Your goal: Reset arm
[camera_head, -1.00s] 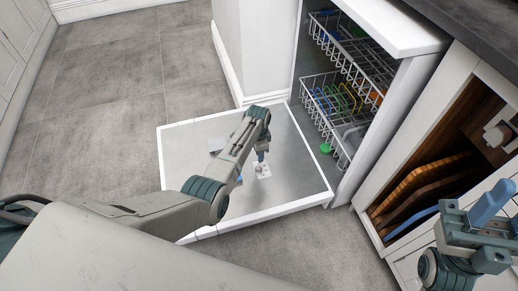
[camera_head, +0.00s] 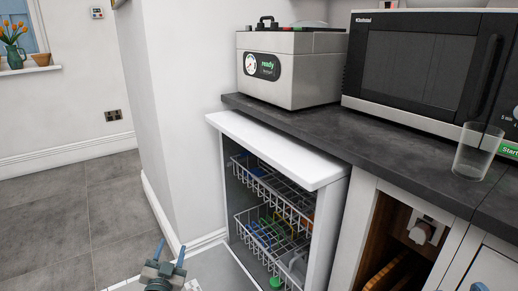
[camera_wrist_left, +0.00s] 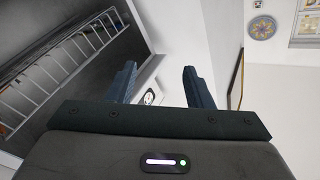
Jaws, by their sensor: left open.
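My left gripper (camera_head: 170,252) shows at the bottom of the head view, with its two fingers pointing up and apart. It is to the left of the open dishwasher and above the lowered door (camera_head: 222,268). In the left wrist view its fingers (camera_wrist_left: 160,82) are spread with nothing between them.
The dishwasher has racks (camera_head: 270,220) of dishes under a white top (camera_head: 275,148). A dark counter (camera_head: 380,150) carries a steel appliance (camera_head: 290,70), a microwave (camera_head: 425,60) and a clear glass (camera_head: 477,150). Cutting boards (camera_head: 395,272) stand in an open cabinet. Floor (camera_head: 70,220) at left is clear.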

